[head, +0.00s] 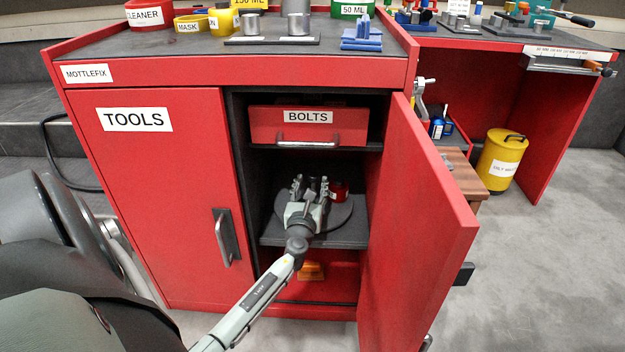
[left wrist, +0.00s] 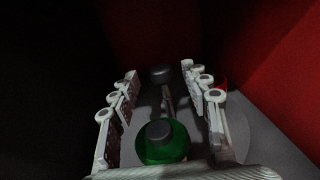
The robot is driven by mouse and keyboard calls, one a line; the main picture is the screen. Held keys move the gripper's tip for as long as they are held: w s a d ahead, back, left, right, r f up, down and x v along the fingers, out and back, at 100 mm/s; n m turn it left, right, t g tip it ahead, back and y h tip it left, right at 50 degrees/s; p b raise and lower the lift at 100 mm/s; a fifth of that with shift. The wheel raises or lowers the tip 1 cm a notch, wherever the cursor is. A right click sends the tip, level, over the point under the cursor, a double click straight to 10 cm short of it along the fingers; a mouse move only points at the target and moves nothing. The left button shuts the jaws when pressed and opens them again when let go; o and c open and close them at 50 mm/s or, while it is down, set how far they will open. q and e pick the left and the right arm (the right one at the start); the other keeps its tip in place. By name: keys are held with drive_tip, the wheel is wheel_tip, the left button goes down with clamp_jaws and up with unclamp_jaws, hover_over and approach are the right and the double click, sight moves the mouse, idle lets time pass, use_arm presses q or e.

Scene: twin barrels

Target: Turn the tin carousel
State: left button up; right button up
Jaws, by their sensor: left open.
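The carousel is a round dark turntable (head: 340,214) on a shelf inside the open right half of the red cabinet. A red tin (head: 340,190) stands on it, right of my left gripper. My left gripper (head: 311,185) reaches in over the disc with its fingers apart. In the left wrist view, the disc (left wrist: 238,125) shows pale below the fingers (left wrist: 160,85). A green tin with a grey top (left wrist: 165,146) is close below, between the finger bases. A dark grey knob on a stem (left wrist: 162,75) stands farther off between the fingertips; contact cannot be told.
The open red door (head: 418,225) stands close on the right. The BOLTS drawer (head: 308,126) is above the shelf. The TOOLS door (head: 150,190) is shut. An orange object (head: 311,271) lies below the shelf. A yellow bin (head: 500,162) stands at the right.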

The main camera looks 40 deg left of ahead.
use_arm(q)
drive_tip(key=shift+x, duration=1.45)
clamp_jaws()
